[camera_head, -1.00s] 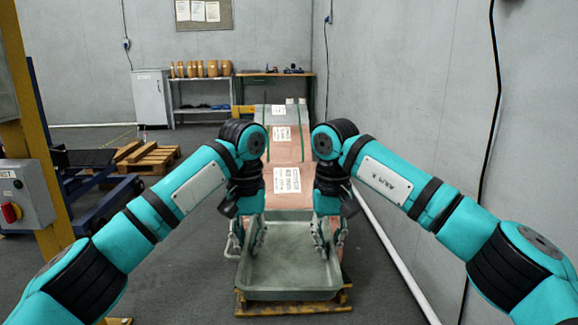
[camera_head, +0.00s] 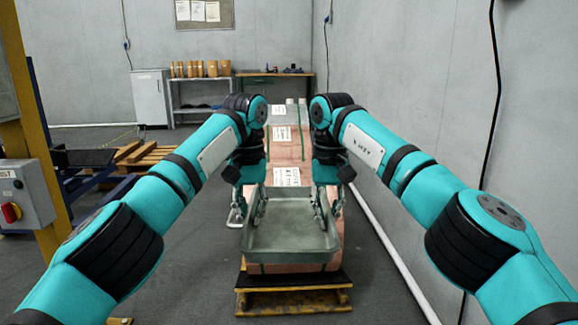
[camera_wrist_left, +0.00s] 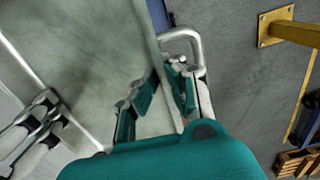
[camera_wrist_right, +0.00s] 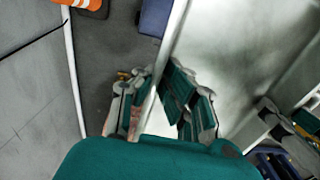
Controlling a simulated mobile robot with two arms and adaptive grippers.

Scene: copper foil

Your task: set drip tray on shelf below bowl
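The drip tray is a shallow grey-green metal tray (camera_head: 290,240) in the middle of the head view. My left gripper (camera_head: 258,208) is at its left wall and my right gripper (camera_head: 328,205) at its right wall. In the left wrist view, my left fingers (camera_wrist_left: 162,85) straddle the tray wall, one inside and one outside, closed on it beside a bent metal handle (camera_wrist_left: 190,38). In the right wrist view, my right fingers (camera_wrist_right: 157,78) pinch the opposite wall the same way. The tray looks empty and roughly level. I cannot make out the shelf or bowl.
A copper-coloured wrapped load with white labels (camera_head: 287,177) stretches behind and below the tray. A wooden pallet (camera_head: 292,300) lies in front. A control box (camera_head: 22,195) on a yellow post stands left; a grey wall is right. Wooden pallets (camera_head: 140,155) lie back left.

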